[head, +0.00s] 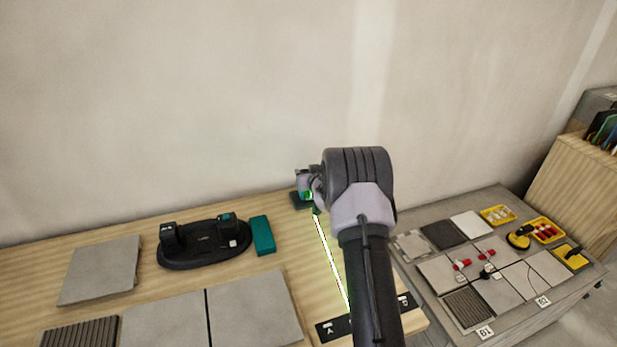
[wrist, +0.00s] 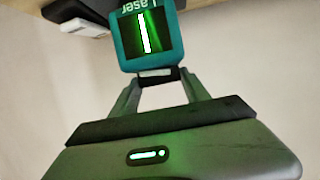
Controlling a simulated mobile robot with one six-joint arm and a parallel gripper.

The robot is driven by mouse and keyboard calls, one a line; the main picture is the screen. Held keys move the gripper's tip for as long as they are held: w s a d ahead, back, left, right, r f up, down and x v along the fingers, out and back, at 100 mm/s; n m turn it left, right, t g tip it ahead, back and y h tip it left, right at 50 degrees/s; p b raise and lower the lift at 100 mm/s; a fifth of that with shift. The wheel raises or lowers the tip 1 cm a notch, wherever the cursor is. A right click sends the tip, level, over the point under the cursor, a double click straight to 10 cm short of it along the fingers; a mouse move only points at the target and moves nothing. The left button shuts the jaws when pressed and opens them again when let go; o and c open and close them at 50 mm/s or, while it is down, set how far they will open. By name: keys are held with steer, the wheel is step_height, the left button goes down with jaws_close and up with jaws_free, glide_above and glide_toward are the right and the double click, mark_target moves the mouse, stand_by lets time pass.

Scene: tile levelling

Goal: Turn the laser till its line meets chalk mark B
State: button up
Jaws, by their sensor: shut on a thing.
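The teal laser (wrist: 125,45) fills the top of the wrist view, its window lit by a bright green line. My gripper (wrist: 157,82) has a finger on either side of its lower part and is shut on it. In the head view my gripper (head: 309,184) is at the laser's dark base (head: 300,201), mostly hidden by my wrist. The green laser line (head: 331,257) runs forward over the wooden bench to the black marked strip (head: 323,331). My arm covers the strip's middle, so where the line crosses it and which mark is there cannot be told.
Left of the laser are a teal block (head: 262,235), a black charger-like base (head: 203,243) and grey tiles (head: 255,308). A grey table (head: 425,284) at right holds tile samples and yellow trays (head: 497,215). The wall is close behind the laser.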

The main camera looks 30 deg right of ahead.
steer(key=o, duration=1.4)
steer(key=p+v, duration=0.4)
steer(key=v, duration=1.3)
steer(key=shift+s+r, duration=0.1)
steer(key=shift+s, duration=0.1)
steer(key=s+a+r+g+y, duration=0.1)
steer(key=s+a+r+g, duration=0.35)
steer(key=a+r, duration=0.9)
steer(key=s+a+r+y, duration=0.1)
steer(key=s+a+y, duration=0.1)
steer(key=s+a, duration=0.4)
steer(key=s+a+r+g+y, duration=0.1)
steer(key=s+a, duration=0.6)
steer(key=s, duration=0.4)
steer(key=s+a+r+g+y, duration=0.1)
steer(key=s+a+y, duration=0.1)
steer(key=s+a, duration=0.4)
steer(key=shift+s+a+r+g+y, duration=0.1)
steer(key=shift+s+r+g+y, duration=0.1)
steer(key=shift+s, duration=0.45)
steer(key=shift+s+a+r+g+y, duration=0.1)
steer(key=shift+s+a+r, duration=0.1)
steer(key=shift+s, duration=0.45)
